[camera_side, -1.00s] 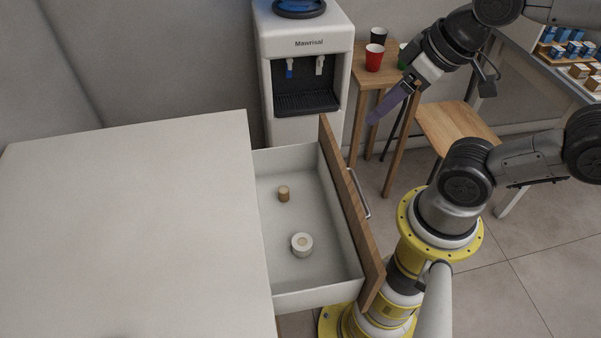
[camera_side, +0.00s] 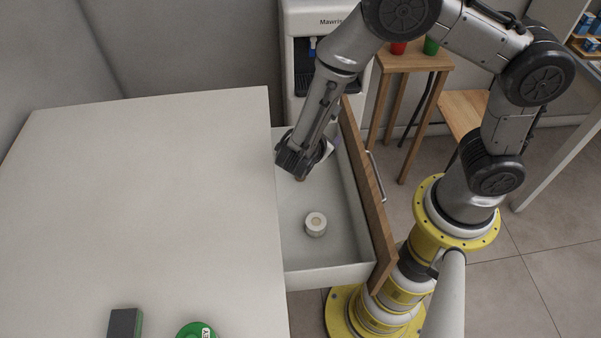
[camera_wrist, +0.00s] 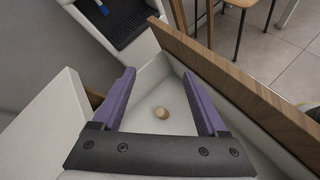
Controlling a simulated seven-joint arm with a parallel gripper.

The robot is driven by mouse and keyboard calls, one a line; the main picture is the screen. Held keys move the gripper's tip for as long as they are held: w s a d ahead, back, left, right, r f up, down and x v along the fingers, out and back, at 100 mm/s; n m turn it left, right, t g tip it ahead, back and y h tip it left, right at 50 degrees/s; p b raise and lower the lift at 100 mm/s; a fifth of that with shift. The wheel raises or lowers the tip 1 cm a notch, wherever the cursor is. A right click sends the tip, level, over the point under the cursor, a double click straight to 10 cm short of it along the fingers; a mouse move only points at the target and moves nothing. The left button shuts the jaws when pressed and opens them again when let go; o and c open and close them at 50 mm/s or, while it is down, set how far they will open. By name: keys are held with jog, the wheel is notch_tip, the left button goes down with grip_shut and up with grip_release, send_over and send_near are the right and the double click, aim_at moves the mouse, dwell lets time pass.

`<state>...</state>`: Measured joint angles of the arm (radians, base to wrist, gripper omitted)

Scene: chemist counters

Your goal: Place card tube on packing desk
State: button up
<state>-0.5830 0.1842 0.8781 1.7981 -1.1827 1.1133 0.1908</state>
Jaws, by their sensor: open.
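A small tan cylinder, which looks like the card tube (camera_wrist: 161,113), lies on the white floor of an open drawer (camera_side: 345,255). In the wrist view it shows between the two purple fingers of my gripper (camera_wrist: 159,74), which are spread apart and empty. I cannot tell from this how far above it they are. In the side view my gripper (camera_side: 303,158) reaches down into the far part of the drawer and hides most of the cylinder. The drawer belongs to a white-topped desk (camera_side: 150,190) at left; I cannot tell whether this is the packing desk.
A pale roll (camera_side: 316,224) sits in the near part of the drawer. The wooden drawer front (camera_side: 368,205) stands close right of my gripper. A dark block (camera_side: 125,323) and a green round item (camera_side: 195,331) lie at the desk's near edge. A water dispenser (camera_side: 300,22) stands behind.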

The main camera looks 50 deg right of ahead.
jog(key=a+f+n+t+y, duration=0.1)
jog(key=f+n+t, duration=0.1)
jog(key=f+n, duration=0.2)
jog(key=s+a+f+n+t+y, duration=0.1)
jog(key=f+n, duration=0.3)
jog(key=f, duration=0.4)
jog(key=a+f+n+t+y, duration=0.1)
jog(key=a+f+n+t, duration=0.2)
jog(key=f, duration=0.3)
jog(key=shift+s+a+n+t, duration=0.3)
jog(key=shift+n+t, duration=0.2)
jog(key=shift+n, duration=0.3)
jog(key=shift+w+d+f, duration=0.1)
jog(key=shift+f, duration=0.05)
jog(key=x, duration=0.8)
jog(key=shift+x, duration=2.75)
grip_shut()
